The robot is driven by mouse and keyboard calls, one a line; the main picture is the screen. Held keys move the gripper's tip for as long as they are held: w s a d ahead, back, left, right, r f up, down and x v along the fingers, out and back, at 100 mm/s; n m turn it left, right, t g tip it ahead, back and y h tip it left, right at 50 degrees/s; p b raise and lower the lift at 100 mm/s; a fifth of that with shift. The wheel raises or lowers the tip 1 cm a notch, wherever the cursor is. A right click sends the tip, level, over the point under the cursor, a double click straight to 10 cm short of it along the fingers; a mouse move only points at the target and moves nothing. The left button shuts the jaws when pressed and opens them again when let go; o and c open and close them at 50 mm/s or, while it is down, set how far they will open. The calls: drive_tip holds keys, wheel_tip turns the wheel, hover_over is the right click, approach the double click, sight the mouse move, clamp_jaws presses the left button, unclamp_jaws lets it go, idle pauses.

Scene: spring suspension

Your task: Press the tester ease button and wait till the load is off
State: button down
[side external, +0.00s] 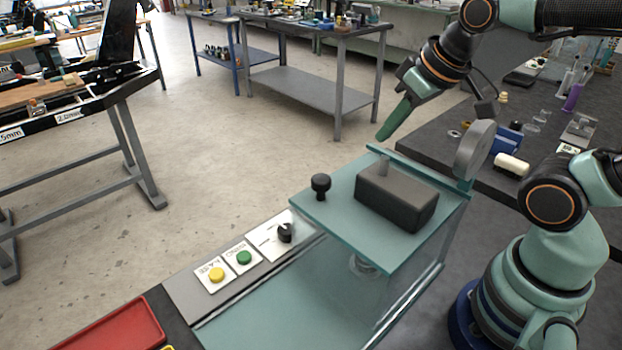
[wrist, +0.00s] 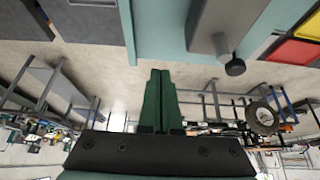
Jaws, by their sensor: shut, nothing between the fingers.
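The tester (side external: 335,225) is a teal frame with a dark block (side external: 398,195) on its top plate and a round grey disc (side external: 475,150) at its back. A panel left of it carries a yellow button (side external: 216,274), whose inverted label seems to read EASE, a green button (side external: 244,257) and a black knob (side external: 285,232). My gripper (side external: 381,138) is shut and empty, in the air behind the top plate, well away from the buttons. In the wrist view its green fingers (wrist: 160,72) lie together, with the teal plate (wrist: 155,35) beyond. No button shows clearly there.
A black knob (side external: 320,184) stands up from the plate's left corner. A red tray (side external: 112,330) lies at the lower left. A white roll (side external: 511,165) and blue blocks (side external: 508,140) lie on the dark bench to the right. Air above the button panel is clear.

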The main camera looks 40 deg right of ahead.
drive_tip(key=w+a+f+t+y, duration=0.15)
drive_tip(key=w+a+f, duration=0.25)
drive_tip(key=w+a, duration=0.7)
drive_tip(key=m+y, duration=0.2)
drive_tip(key=y, duration=0.2)
hover_over(221, 275)
wheel_tip(221, 275, down, 8)
drive_tip(key=shift+t, duration=0.25)
drive_tip(key=shift+f, duration=4.35)
drive_tip(key=shift+f, duration=0.1)
drive_tip(key=shift+f, duration=0.35)
